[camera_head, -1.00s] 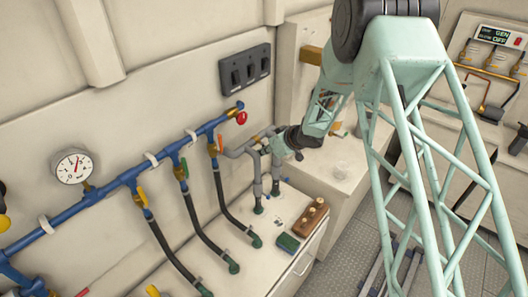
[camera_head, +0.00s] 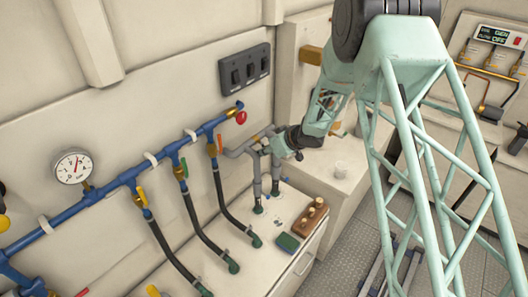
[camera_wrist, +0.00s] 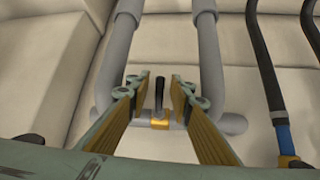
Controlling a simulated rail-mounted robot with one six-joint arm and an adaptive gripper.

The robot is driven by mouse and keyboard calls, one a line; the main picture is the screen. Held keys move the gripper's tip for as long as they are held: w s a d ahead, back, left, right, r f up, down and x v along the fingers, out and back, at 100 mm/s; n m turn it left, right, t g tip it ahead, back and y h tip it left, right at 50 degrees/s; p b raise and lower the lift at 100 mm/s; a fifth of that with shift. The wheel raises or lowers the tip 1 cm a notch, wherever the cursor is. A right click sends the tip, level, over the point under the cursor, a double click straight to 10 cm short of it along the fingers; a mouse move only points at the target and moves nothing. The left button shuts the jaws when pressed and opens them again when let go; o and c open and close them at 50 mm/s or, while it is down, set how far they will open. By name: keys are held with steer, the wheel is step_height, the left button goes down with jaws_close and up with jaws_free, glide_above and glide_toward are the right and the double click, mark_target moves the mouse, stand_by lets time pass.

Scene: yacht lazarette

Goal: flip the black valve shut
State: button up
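The black valve has a short black lever (camera_wrist: 158,95) on a brass body (camera_wrist: 159,124), set in a grey crosspipe between two upright grey pipes. In the wrist view the lever stands upright in the picture. My gripper (camera_wrist: 160,80) is open, with one finger on each side of the lever and a visible gap to both. In the head view my gripper (camera_head: 270,146) is at the grey pipes (camera_head: 257,180), and it hides the valve there.
A blue manifold pipe (camera_head: 120,182) with coloured valve levers and black hoses runs along the wall to the left. A red knob (camera_head: 241,118) and a switch panel (camera_head: 246,68) are above my gripper. A brown block (camera_head: 310,215) and a green box (camera_head: 288,243) lie on the bench below.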

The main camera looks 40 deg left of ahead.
steer(key=v, duration=1.2)
stand_by(0.3)
steer(key=shift+f, duration=0.1)
stand_by(0.5)
